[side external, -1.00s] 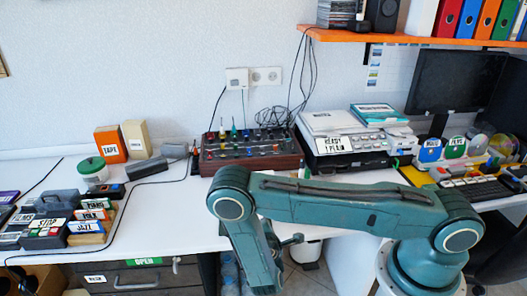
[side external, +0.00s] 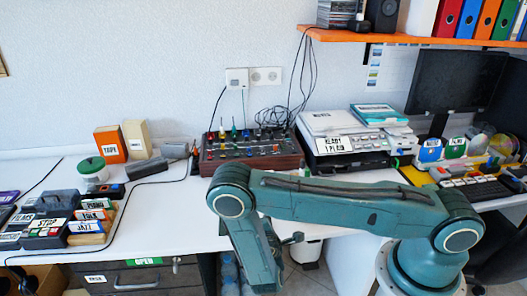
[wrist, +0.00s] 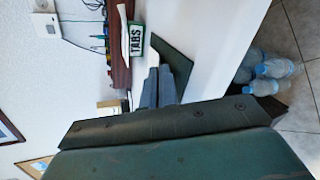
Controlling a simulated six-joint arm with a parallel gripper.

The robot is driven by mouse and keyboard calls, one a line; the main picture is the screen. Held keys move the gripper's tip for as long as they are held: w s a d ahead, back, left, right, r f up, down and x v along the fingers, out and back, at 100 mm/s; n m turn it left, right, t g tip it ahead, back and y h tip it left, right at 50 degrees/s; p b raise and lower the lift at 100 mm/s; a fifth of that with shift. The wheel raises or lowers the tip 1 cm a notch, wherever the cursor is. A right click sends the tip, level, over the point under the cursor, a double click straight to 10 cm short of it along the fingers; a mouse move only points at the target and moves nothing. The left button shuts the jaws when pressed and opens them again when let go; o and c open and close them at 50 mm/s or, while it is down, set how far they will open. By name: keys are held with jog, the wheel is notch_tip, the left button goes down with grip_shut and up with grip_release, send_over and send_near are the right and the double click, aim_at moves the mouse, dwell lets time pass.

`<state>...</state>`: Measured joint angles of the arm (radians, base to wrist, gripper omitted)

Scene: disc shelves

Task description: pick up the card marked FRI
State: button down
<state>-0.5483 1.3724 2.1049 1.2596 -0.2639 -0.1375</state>
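I cannot read FRI on any card in these frames. Several small labelled cards and boxes (side external: 89,215) stand at the left end of the desk in the side view, with words such as STOP and JAZZ. In the wrist view a card marked TABS (wrist: 136,42) shows beyond my gripper. My gripper (wrist: 160,72) appears there as two grey fingers close side by side, with nothing seen between them. Whether they are open or shut is unclear. In the side view my gripper is mostly hidden behind my arm, low in front of the desk.
A mixer panel with knobs (side external: 248,150) and a printer (side external: 345,140) stand along the wall. A keyboard (side external: 473,191) and upright discs (side external: 478,145) are at the right. The white desktop (side external: 170,212) is clear in the middle. Plastic bottles (wrist: 272,70) stand on the floor.

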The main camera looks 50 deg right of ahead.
notch_tip(320, 180, up, 19)
jog(key=shift+r, duration=0.2)
dwell(0.7)
jog(key=shift+w, duration=0.1)
dwell(0.6)
